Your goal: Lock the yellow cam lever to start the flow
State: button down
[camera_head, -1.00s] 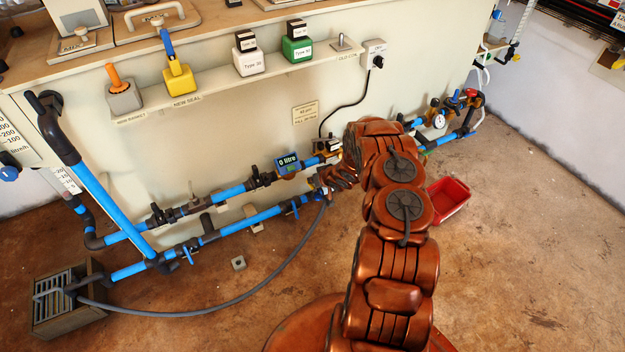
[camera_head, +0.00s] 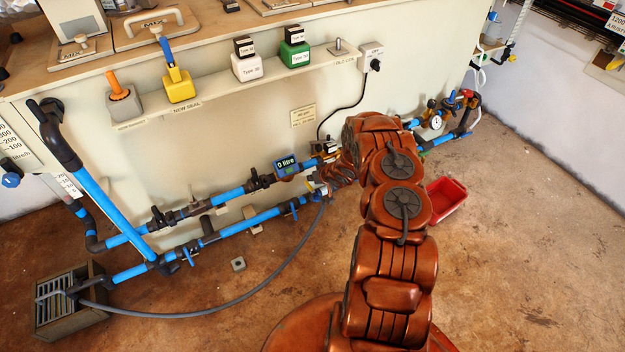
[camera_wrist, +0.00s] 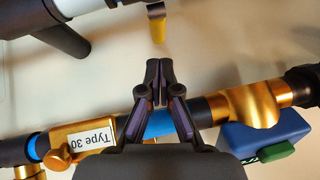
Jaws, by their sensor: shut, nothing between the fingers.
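The yellow cam lever (camera_wrist: 158,30) shows at the top middle of the wrist view as a short strip under a grey end. My gripper (camera_wrist: 160,66) is shut and empty. Its fingertips are just below the lever in that picture, with a small gap between them in the picture; depth is hard to tell. In the head view my arm reaches the lower blue pipe (camera_head: 262,216), and my fingertips there are too small and covered to make out. I cannot tell from these views whether the lever is locked.
In the wrist view a gold fitting labelled Type 30 (camera_wrist: 85,140), another gold fitting (camera_wrist: 252,103) and a blue meter box (camera_wrist: 268,136) lie along the pipe behind my fingers. In the head view, the flow display (camera_head: 286,164) reads 0 litre. A red tray (camera_head: 447,209) stands on the floor.

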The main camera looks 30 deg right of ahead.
jog(key=s+d+r+g+h+p, duration=0.15)
jog(key=s+r, duration=0.25)
jog(key=r, duration=0.7)
jog(key=s+d+r+g+h+p, duration=0.15)
jog(key=s+r, duration=0.25)
jog(key=r, duration=0.8)
jog(key=s+a+r+g+h+b, duration=0.1)
jog(key=s+a+r, duration=0.25)
jog(key=r, duration=0.25)
jog(key=s+a+r+g+h, duration=0.1)
jog(key=s+a+r+g, duration=0.1)
jog(key=s+r, duration=0.25)
jog(key=s+a+r+n+g+y, duration=0.1)
jog(key=s+a+r+g, duration=0.1)
jog(key=s+a+r, duration=0.55)
jog(key=s+a+r+g+y, duration=0.1)
jog(key=s+a+r+y, duration=0.1)
jog(key=s+a, duration=0.95)
jog(key=s+a+r+n+g+y, duration=0.15)
jog(key=s+a+r, duration=0.45)
jog(key=s, duration=0.6)
notch_tip(320, 180, up, 24)
jog(key=s+p, duration=0.1)
jog(key=p, duration=2.3)
jog(key=shift+a+r+m, duration=0.25)
jog(key=shift+m, duration=0.1)
